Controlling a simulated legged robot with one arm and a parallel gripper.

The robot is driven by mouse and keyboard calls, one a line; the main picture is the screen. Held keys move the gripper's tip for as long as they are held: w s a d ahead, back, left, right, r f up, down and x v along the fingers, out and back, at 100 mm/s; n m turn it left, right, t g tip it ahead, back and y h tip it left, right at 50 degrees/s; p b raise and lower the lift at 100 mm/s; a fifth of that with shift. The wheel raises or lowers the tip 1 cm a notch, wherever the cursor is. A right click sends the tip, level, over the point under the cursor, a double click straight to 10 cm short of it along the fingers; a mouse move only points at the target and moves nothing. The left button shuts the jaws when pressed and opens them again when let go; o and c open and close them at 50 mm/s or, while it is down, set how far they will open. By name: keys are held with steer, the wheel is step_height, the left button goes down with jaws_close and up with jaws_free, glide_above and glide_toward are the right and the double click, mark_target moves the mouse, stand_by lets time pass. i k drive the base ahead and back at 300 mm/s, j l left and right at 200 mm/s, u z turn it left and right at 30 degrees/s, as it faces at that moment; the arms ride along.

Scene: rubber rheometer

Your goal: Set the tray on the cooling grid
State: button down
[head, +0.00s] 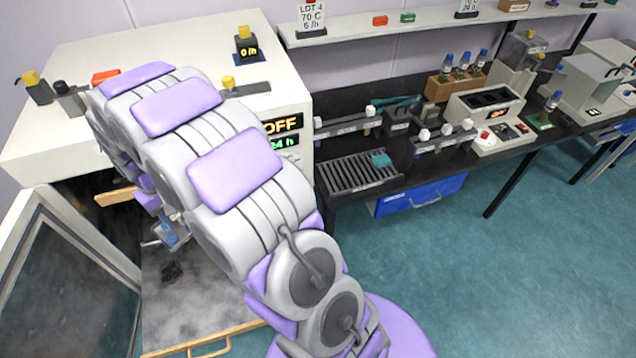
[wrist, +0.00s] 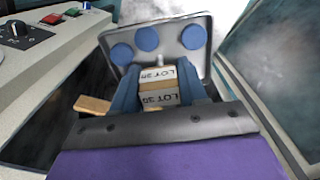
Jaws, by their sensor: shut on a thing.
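The tray (wrist: 178,58) is a pale metal plate with a raised rim and three blue discs, just beyond my fingers in the wrist view. My gripper (wrist: 160,76) has its blue fingers shut on the tray's pale handle block (wrist: 158,88), which bears LOT labels. In the head view my gripper (head: 166,236) is low at the oven opening, partly behind my arm, and I cannot make out the tray there.
The white oven (head: 80,65) stands at left, its door (head: 60,290) swung open. A grey surface with a wooden handle (head: 210,346) lies below my gripper. A wooden piece (head: 115,197) is inside the opening. A blue drawer (head: 422,194) sits under the bench. The floor at right is clear.

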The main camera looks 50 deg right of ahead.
mark_target(342, 174)
steer(key=k+j+z, duration=0.15)
steer(key=z, duration=0.15)
steer(key=k+j+z, duration=0.15)
steer(key=z, duration=0.15)
steer(key=i+l+z, duration=0.1)
steer(key=l+z, duration=0.25)
steer(key=i+l+z, duration=0.1)
steer(key=l+z, duration=0.25)
steer(key=i+j+z, duration=0.15)
steer(key=i, duration=0.15)
steer(key=i+j+z, duration=0.2)
steer(key=i, duration=0.1)
